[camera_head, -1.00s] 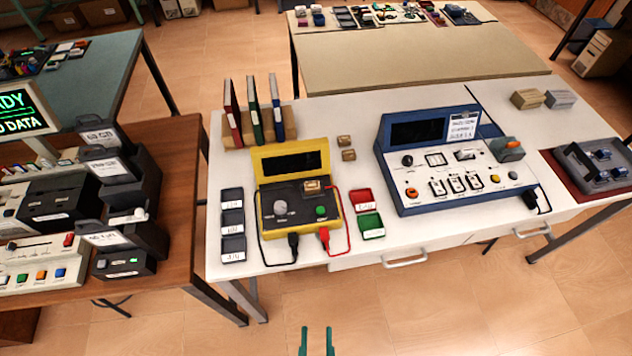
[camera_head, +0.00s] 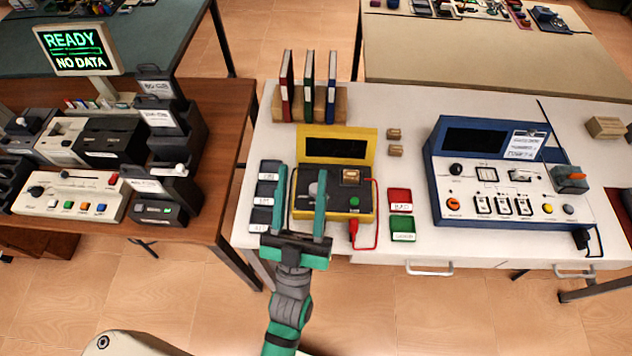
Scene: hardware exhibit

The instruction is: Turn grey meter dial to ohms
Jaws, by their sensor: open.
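The yellow-framed meter (camera_head: 365,205) with a black panel and a raised dark display (camera_head: 337,148) stands on the white table. Its grey dial (camera_head: 313,188) is on the left of the panel and shows between my fingers; which mark it points to is too small to tell. A green button (camera_head: 354,201) is on the right of the panel. My gripper (camera_head: 300,180) is open, its two green fingers reaching over the meter's left part, on either side of the dial in the picture. Whether they touch the dial or hover above cannot be told. The black plug is hidden behind my gripper.
Three dark trays (camera_head: 268,170) lie left of the meter, close to my left finger. Red (camera_head: 400,198) and green (camera_head: 402,228) trays lie to its right, near the red lead (camera_head: 374,225). Books (camera_head: 308,85) stand behind. A blue console (camera_head: 500,185) is further right.

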